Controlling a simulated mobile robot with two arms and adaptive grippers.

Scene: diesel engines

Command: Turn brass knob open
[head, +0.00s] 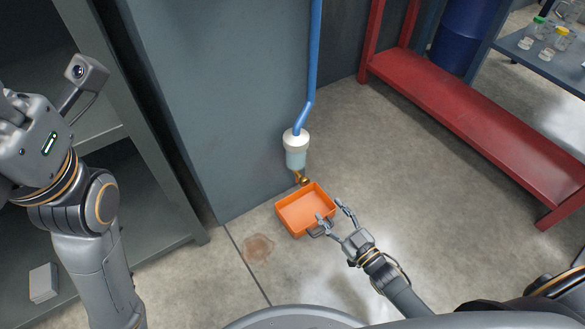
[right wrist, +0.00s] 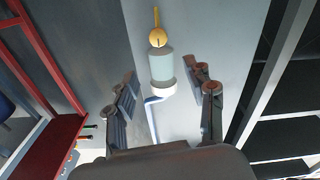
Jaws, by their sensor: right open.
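The brass knob (head: 303,179) sits at the bottom of a filter with a white cap and a clear bluish bowl (head: 295,158). In the right wrist view, which looks upside down, the round brass knob (right wrist: 158,38) shows above the bowl (right wrist: 162,67), with a thin brass stem pointing up. My right gripper (head: 331,211) is open and empty, over the near right side of the orange tray, apart from the knob. In the right wrist view its two fingers (right wrist: 161,75) stand on either side of the filter, touching nothing.
An orange tray (head: 294,222) lies on the floor below the filter. A blue pipe (head: 314,60) runs up the grey wall from the cap. A brown stain (head: 258,248) marks the floor. A red rack (head: 470,118) stands at the right, with open floor before it.

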